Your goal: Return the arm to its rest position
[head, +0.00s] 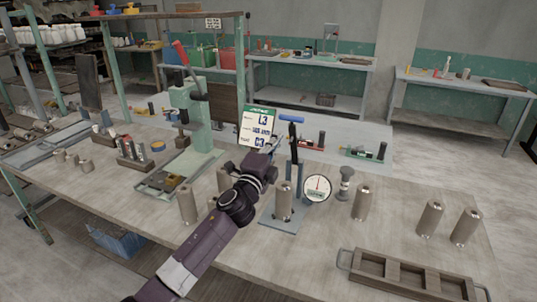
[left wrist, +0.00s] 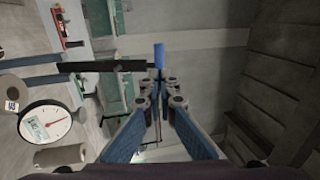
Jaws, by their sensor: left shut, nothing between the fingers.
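My left arm comes in from the bottom of the head view and reaches up over the workbench (head: 110,222). My left gripper (head: 275,143) is in the air beside the blue-handled lever (head: 291,119) of a gauge stand. In the left wrist view, the fingers of the left gripper (left wrist: 159,84) are shut together and empty. The blue handle (left wrist: 159,55) and its black bar (left wrist: 100,66) show just beyond the fingertips; whether they touch cannot be told. My right gripper is in neither view.
A dial gauge (head: 317,188) and a grey cylinder (head: 283,202) stand close to the arm. More cylinders (head: 361,203) stand to the right, behind a wooden tray (head: 398,276). A green press (head: 196,115) and a sign (head: 257,127) stand left of and behind the gripper.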

